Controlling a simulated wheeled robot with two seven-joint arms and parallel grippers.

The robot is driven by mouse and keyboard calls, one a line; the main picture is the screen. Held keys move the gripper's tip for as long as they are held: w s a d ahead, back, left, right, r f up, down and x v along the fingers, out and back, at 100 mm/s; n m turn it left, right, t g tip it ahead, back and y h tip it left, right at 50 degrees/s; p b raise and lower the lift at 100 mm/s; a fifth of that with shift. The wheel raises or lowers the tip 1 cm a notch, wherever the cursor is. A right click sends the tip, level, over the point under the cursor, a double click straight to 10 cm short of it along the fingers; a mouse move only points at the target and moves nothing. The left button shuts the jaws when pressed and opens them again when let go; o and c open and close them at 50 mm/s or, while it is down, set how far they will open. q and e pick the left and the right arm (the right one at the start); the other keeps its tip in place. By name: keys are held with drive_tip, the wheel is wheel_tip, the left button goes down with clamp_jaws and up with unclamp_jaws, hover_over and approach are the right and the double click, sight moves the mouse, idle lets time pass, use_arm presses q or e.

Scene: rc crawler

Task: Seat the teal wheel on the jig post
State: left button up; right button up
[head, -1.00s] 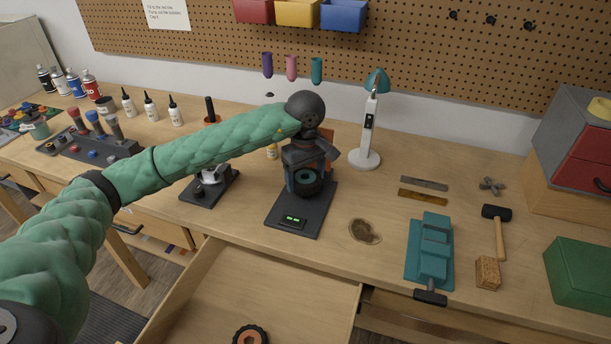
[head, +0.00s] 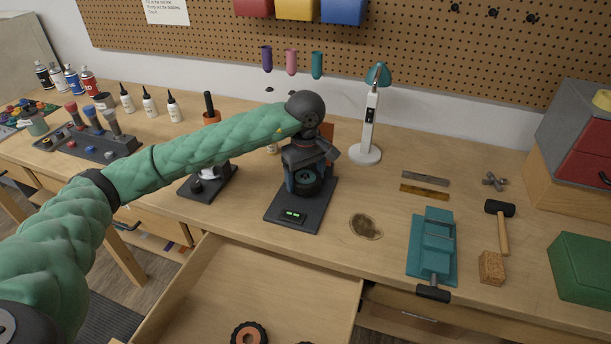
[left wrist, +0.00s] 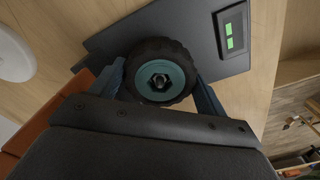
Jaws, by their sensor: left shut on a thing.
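The teal wheel (left wrist: 175,77), a black tyre with a teal hub, is between the fingers of my left gripper (left wrist: 164,88). The gripper is shut on the tyre's sides. In the head view, the wheel (head: 307,188) and left gripper (head: 306,178) are over the rear part of a dark jig plate (head: 286,225) with a green-lit display. My right gripper is not in view.
A smaller dark stand (head: 208,187) is left of the plate. A white lamp (head: 367,130) is behind it at right. An open drawer (head: 205,290) with orange-hubbed wheels is in front.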

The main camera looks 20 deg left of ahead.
use_arm(q)
drive_tip(key=shift+f+b, duration=0.35)
drive_tip(key=shift+f, duration=0.05)
drive_tip(key=o, duration=1.1)
drive_tip(key=shift+r, duration=0.1)
drive_tip(key=shift+c, duration=0.2)
drive_tip(key=shift+r, duration=0.1)
wheel_tip(320, 180, up, 6)
drive_tip(key=shift+r+b, duration=0.1)
drive_tip(key=shift+b, duration=0.85)
drive_tip(key=shift+r, duration=0.7)
